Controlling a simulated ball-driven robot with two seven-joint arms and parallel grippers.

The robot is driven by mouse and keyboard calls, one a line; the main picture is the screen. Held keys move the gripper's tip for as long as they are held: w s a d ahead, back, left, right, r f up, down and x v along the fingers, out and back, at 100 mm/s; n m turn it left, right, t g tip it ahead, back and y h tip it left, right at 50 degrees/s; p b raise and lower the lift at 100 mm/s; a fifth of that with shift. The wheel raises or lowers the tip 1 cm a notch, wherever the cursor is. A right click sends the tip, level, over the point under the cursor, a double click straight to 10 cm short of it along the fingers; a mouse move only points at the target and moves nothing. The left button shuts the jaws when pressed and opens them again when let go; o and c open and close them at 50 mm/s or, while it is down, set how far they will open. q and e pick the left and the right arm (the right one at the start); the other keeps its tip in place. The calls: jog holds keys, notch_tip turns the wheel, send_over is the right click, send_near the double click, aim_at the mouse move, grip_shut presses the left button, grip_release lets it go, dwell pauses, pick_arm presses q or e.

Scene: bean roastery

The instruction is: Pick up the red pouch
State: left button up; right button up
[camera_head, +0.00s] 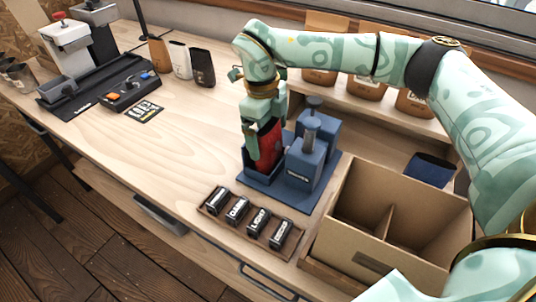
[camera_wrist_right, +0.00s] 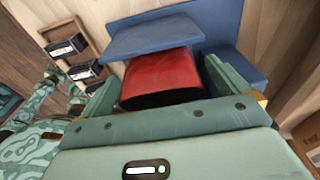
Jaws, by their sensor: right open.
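The red pouch (camera_head: 265,147) stands upright in a blue holder (camera_head: 262,178) on the wooden counter. My right gripper (camera_head: 264,124) comes down over it from above, open, with a finger on either side of its upper part. In the right wrist view the pouch (camera_wrist_right: 163,76) lies between the two spread fingers, with its dark top edge toward the palm. I cannot tell whether the fingers touch it. The lower part of the pouch is partly hidden by the holder. My left gripper is not in view.
Blue blocks (camera_head: 306,160) with posts stand close beside the pouch. A rack of labelled dark pieces (camera_head: 249,217) lies in front. A divided cardboard box (camera_head: 350,247) is to the right. Brown bags (camera_head: 319,76) stand behind. The counter's left middle is clear.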

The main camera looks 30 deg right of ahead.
notch_tip(320, 180, down, 3)
jog(key=shift+s+d+f+b, duration=0.1)
jog(key=shift+s+f+b, duration=0.05)
jog(key=shift+b, duration=0.15)
jog(key=shift+c, duration=0.9)
jog(key=c, duration=0.8)
